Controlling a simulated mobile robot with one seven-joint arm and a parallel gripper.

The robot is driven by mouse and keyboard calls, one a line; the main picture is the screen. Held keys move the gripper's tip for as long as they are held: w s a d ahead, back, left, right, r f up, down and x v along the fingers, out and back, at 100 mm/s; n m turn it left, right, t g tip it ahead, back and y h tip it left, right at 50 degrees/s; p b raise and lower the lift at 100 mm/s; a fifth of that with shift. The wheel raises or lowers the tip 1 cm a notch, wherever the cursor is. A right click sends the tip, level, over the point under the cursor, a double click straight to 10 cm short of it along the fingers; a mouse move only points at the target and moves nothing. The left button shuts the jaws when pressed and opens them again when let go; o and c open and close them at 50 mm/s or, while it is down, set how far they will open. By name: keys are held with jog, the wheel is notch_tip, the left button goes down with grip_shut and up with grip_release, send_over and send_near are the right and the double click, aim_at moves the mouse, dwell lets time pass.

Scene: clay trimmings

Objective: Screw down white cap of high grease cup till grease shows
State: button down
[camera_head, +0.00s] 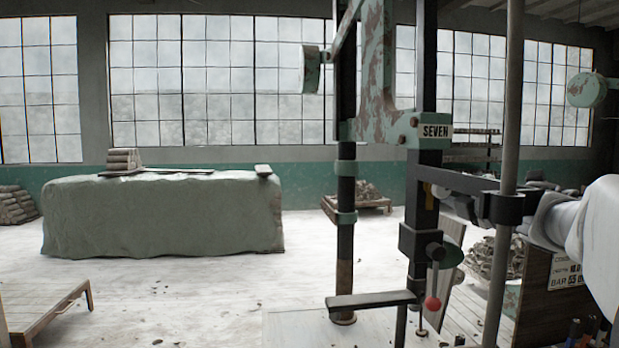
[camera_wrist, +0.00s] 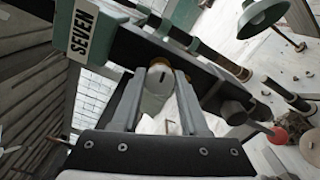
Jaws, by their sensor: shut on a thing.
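The white cap (camera_wrist: 157,90) shows between the two fingers of my gripper (camera_wrist: 168,76) in the wrist view. My gripper is shut on the cap. In the head view my gripper (camera_head: 446,200) comes in from the right, behind the dark crossbar, and reaches the machine below the SEVEN plate (camera_head: 437,132). The cap is hidden there; a bit of yellow metal (camera_head: 428,196) shows at the post. I cannot see any grease.
A dark crossbar (camera_head: 465,184) and an upright rod (camera_head: 505,150) stand close to my arm. A red-knobbed lever (camera_head: 433,303) hangs below. A wooden board with a sign (camera_head: 552,285) stands at the lower right. A covered clay block (camera_head: 165,215) lies far left, with open floor before it.

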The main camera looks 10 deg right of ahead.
jog(key=shift+m+p, duration=0.65)
jog(key=shift+m, duration=0.65)
jog(key=shift+f, duration=0.1)
jog(key=shift+c, duration=2.1)
grip_release()
jog(key=shift+s, duration=0.15)
